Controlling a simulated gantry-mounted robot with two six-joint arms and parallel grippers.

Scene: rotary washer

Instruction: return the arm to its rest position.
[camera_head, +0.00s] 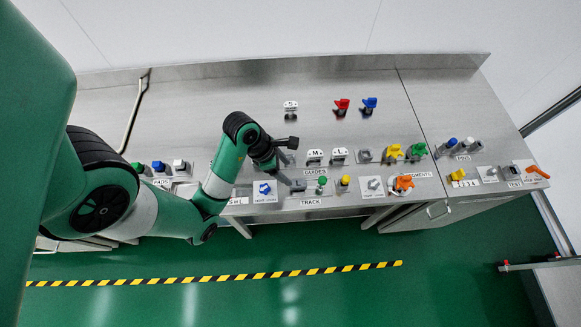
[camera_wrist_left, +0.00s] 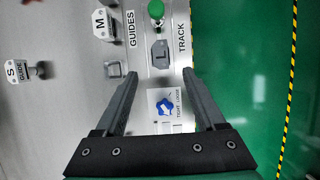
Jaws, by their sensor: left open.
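My left arm (camera_head: 218,178) comes in from the left and reaches over the steel workbench. Its left gripper (camera_head: 290,162) is open above the front part of the bench, by the GUIDES and TRACK labels. In the left wrist view the two fingers (camera_wrist_left: 160,78) are spread apart with nothing held between them. Beyond and between them show a blue knob (camera_wrist_left: 166,107) on a TIGHT/LOOSE plate and a grey block (camera_wrist_left: 160,53) in the TRACK area. My right gripper is not in view.
Guides marked S (camera_head: 291,109), M (camera_head: 315,156) and L (camera_head: 339,155) stand on the bench. Red (camera_head: 342,105) and blue (camera_head: 369,104) pieces stand at the back. Several coloured fittings stand to the right. Green floor with a striped line (camera_head: 215,279) lies in front.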

